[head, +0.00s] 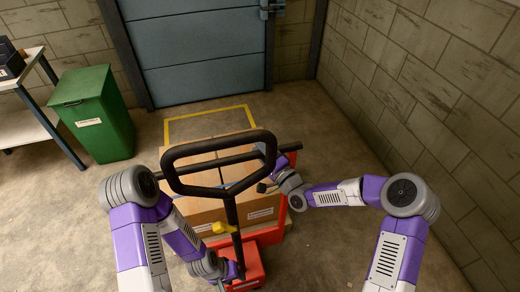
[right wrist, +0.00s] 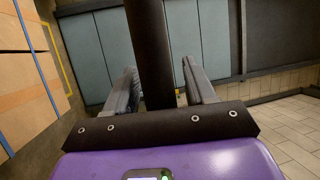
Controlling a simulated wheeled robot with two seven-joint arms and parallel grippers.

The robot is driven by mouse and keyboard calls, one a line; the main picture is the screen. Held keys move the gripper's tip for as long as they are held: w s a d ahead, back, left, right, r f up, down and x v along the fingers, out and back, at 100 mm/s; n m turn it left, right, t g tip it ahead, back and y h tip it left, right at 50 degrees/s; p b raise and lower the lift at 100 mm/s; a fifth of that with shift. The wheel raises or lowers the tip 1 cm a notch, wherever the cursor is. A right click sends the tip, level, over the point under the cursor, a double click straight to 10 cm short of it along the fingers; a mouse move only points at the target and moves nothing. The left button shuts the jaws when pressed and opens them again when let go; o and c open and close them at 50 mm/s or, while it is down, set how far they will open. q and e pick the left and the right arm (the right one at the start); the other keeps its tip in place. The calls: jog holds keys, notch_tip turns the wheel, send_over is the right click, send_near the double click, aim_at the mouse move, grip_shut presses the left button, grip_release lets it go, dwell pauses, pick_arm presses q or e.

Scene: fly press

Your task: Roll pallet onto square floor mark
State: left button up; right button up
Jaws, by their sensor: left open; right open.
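The yellow square floor mark (head: 205,113) lies before the blue door; its far edge and parts of its sides show, the rest hidden by the load. Cardboard boxes (head: 205,214) stand stacked on the pallet, which is mostly hidden beneath them. A red pallet truck (head: 254,268) with a black loop handle (head: 222,136) stands at the near side. My right gripper (head: 266,187) is open beside the loop's right side; in the right wrist view a black bar (right wrist: 150,50) runs between its fingers (right wrist: 160,90). My left gripper (head: 232,270) is low by the truck's red body, its fingers partly hidden.
A green bin (head: 95,115) and a workbench (head: 30,125) with a dark tray stand at the left. A block wall (head: 430,90) closes the right side. The blue door (head: 200,45) stands behind the mark. Bare floor lies on both sides of the load.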

grip_shut()
dwell(0.3)
